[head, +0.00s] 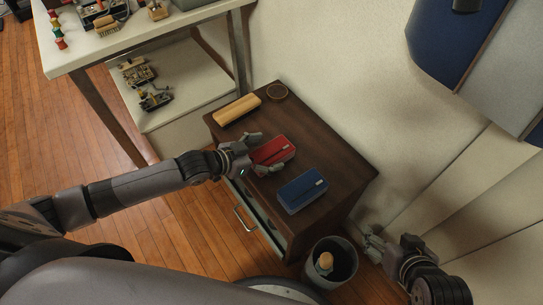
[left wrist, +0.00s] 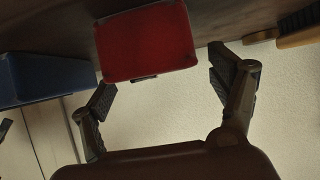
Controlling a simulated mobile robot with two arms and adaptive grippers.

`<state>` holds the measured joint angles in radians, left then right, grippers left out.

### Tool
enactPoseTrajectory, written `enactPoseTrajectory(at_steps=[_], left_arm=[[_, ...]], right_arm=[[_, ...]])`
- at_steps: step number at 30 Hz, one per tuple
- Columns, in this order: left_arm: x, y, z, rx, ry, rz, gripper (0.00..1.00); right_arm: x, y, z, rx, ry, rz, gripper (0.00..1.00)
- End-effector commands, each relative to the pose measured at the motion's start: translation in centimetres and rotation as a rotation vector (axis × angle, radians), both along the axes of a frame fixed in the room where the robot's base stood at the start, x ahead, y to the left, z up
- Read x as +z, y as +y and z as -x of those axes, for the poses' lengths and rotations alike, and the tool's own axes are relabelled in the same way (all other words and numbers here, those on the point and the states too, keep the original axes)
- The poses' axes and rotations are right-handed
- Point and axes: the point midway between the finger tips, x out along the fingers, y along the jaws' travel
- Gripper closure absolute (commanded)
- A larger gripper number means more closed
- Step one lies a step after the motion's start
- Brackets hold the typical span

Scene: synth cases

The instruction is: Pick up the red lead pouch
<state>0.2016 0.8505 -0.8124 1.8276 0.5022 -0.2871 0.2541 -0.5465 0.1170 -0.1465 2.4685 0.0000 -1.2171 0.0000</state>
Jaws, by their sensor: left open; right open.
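My right gripper (head: 374,243) is open and empty at the lower right, beside the bin and well away from the pouch.
The blue case (head: 303,190) lies close beside the pouch. A white table (head: 150,35) is behind left.

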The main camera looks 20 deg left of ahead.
Motion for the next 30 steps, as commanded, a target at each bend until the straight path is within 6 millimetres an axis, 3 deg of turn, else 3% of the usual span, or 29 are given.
enactPoseTrajectory(at_steps=[7, 30], left_arm=[[-0.03, -0.07, -0.02, -0.001, 0.0, 0.0, 0.18], [-0.03, -0.06, 0.0, 0.0, 0.001, 0.001, 0.69]], right_arm=[[0.11, 0.06, -0.14, 0.001, -0.008, -0.002, 0.3], [0.1, 0.07, -0.09, 0.001, -0.006, -0.002, 0.3]])
